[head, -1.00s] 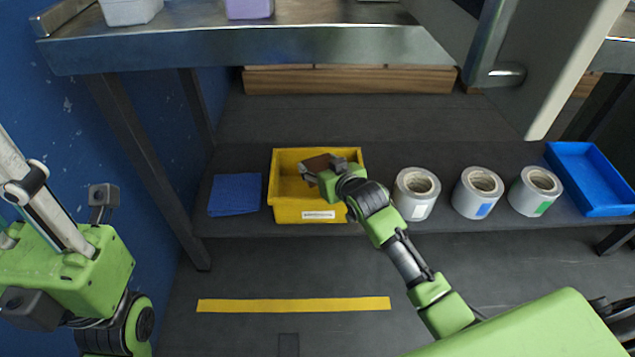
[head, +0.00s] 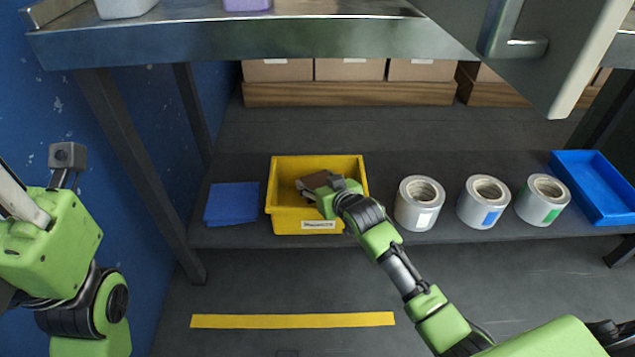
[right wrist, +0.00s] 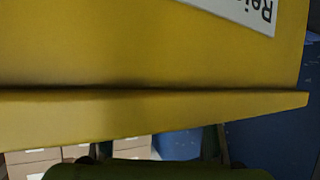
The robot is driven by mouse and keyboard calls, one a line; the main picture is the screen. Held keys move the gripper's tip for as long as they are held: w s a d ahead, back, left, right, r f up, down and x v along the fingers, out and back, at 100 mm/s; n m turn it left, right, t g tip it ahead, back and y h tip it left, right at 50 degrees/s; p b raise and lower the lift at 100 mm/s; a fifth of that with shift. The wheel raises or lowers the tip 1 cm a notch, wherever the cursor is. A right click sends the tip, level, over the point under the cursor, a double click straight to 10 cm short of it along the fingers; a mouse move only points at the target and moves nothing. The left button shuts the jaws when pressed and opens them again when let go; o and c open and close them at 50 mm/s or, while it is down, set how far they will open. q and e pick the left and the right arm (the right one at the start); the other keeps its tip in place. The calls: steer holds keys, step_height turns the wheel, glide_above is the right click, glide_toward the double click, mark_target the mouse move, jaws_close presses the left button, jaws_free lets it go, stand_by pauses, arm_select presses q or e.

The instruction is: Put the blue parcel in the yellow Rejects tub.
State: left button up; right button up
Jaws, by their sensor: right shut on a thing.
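The yellow tub (head: 283,225) stands on the low dark shelf with a white label on its front. In the right wrist view its yellow wall (right wrist: 130,45) fills most of the picture, with part of the label upside down. My right gripper (head: 309,188) is inside the tub's opening, seen from above. It is shut on a brownish thing (head: 306,184), mostly hidden by the gripper; I cannot tell what it is. A flat blue thing (head: 231,203) lies left of the tub; I cannot tell whether it is a parcel or a cloth. My left arm shows at the left, its fingers out of view.
Several tape-like rolls (head: 419,203) stand right of the tub, and a blue tray (head: 562,186) is at the far right of the shelf. Cardboard boxes (head: 350,70) stand behind. A yellow strip (head: 290,321) marks the floor.

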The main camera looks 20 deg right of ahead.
steer(key=shift+f, duration=0.5)
steer(key=o, duration=1.3)
